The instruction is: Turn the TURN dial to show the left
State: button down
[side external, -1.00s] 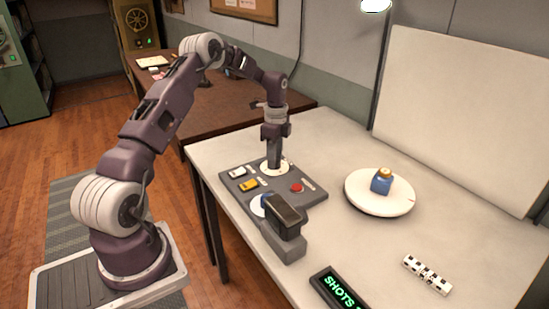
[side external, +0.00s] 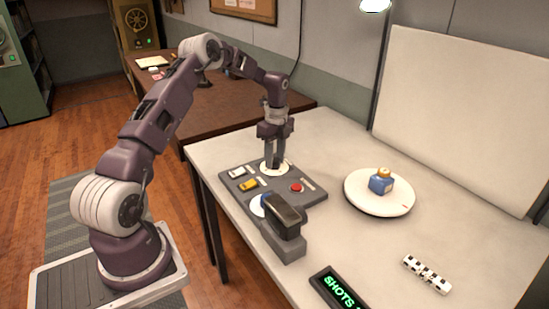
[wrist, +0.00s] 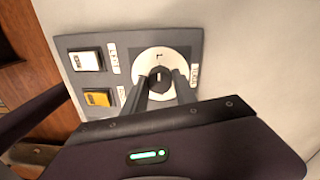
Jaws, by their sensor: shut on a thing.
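The TURN dial is a dark round knob (wrist: 160,77) on a white disc (wrist: 152,57), beside a label that is hard to read. In the side view the white disc (side external: 264,169) is at the far end of the grey control panel (side external: 312,197). My gripper (side external: 275,163) points down over it, and in the wrist view its two fingers (wrist: 162,86) are shut on the knob, one on each side. A white round turntable (side external: 365,201) right of the panel carries a blue bottle (side external: 380,185) with a tan top. A small red mark shows on the turntable's right side.
The panel has a white switch (side external: 237,173), a yellow switch (side external: 249,185) and a red button (side external: 296,188). A dark camera-like block (side external: 284,214) stands at its near end. A SHOTS display (side external: 339,289) and a checkered bar (side external: 427,274) lie on the table.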

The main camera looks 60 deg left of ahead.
aim_at(275, 159)
jog(key=c, duration=1)
grip_release()
jog(key=shift+r, duration=0.15)
jog(key=r, duration=0.7)
jog(key=shift+w, duration=0.2)
